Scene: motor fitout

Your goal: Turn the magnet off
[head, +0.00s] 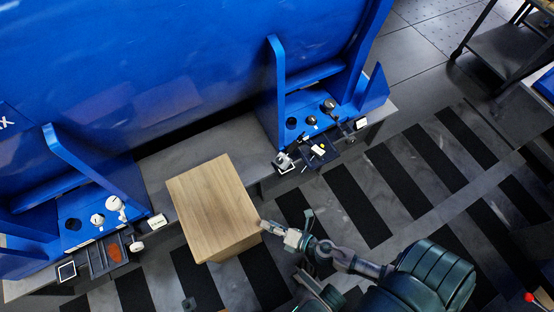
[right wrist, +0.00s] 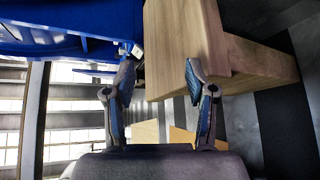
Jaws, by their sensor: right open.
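I cannot tell for sure which part is the magnet. A small white and dark device (head: 284,162) stands at the left end of the right-hand station, beside a dark tray (head: 318,155) with small white and yellow items. The left-hand station (head: 78,212) carries white round fittings (head: 115,204) and a tray with an orange patch (head: 114,252). My right gripper (head: 272,229) is at the right edge of the wooden box, below the right station. My left gripper does not show.
A wooden box (head: 212,200) stands in front of the grey ledge (head: 205,150), between the stations. A large blue machine (head: 150,70) with upright fins fills the back. Striped floor (head: 400,175) lies open to the right. A dark cart (head: 505,45) stands at top right.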

